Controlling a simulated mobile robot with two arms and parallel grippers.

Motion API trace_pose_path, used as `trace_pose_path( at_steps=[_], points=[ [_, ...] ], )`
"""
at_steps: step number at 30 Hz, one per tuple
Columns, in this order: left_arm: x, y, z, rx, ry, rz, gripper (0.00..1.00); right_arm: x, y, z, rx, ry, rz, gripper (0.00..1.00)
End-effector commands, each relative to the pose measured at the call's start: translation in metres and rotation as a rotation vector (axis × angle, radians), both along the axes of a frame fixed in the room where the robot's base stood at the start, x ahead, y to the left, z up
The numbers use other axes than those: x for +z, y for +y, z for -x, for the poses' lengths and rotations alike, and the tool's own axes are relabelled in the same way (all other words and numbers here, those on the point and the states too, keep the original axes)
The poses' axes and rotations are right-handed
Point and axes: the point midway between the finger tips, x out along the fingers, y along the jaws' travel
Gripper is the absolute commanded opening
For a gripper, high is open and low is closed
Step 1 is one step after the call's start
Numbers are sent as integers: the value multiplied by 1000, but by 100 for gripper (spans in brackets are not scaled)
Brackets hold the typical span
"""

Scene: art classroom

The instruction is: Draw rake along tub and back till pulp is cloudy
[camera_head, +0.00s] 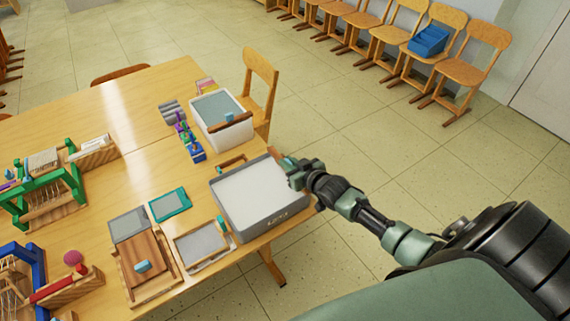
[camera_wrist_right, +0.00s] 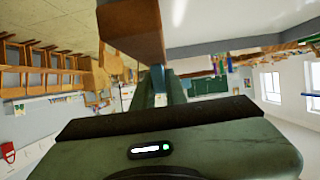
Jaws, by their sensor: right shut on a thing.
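The grey tub (camera_head: 268,229) stands at the table's right corner, filled with smooth white pulp (camera_head: 255,192). My right gripper (camera_head: 296,174) is at the tub's right rim, shut on the rake. In the right wrist view the rake shows as a brown wooden bar (camera_wrist_right: 135,30) with a small blue part (camera_wrist_right: 158,78) between the fingers. In the head view the rake is mostly hidden by the gripper, and I cannot tell whether it touches the pulp. My left gripper is not in view.
A white tub (camera_head: 225,134) with grey-blue contents and a wooden bar across it stands behind. A framed screen (camera_head: 201,245), a wooden board (camera_head: 148,268) and a teal frame (camera_head: 170,205) lie left of the grey tub.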

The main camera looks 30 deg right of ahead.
Motion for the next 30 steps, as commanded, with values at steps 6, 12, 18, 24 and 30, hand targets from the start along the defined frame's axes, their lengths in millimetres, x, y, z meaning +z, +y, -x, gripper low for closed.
trace_pose_path(
  at_steps=[6, 12, 18, 24, 30],
  points=[
    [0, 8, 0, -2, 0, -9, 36, 0, -5, 0, -5, 4, 6, 0],
    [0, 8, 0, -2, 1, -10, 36, 0, -5, 0, -6, 3, 7, 35],
    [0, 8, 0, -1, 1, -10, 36, 0, -4, 0, -4, 2, 4, 35],
    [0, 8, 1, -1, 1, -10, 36, 2, -3, 6, -3, 1, 3, 35],
    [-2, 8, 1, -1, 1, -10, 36, 12, -5, 35, -3, 2, 3, 35]
  ],
)
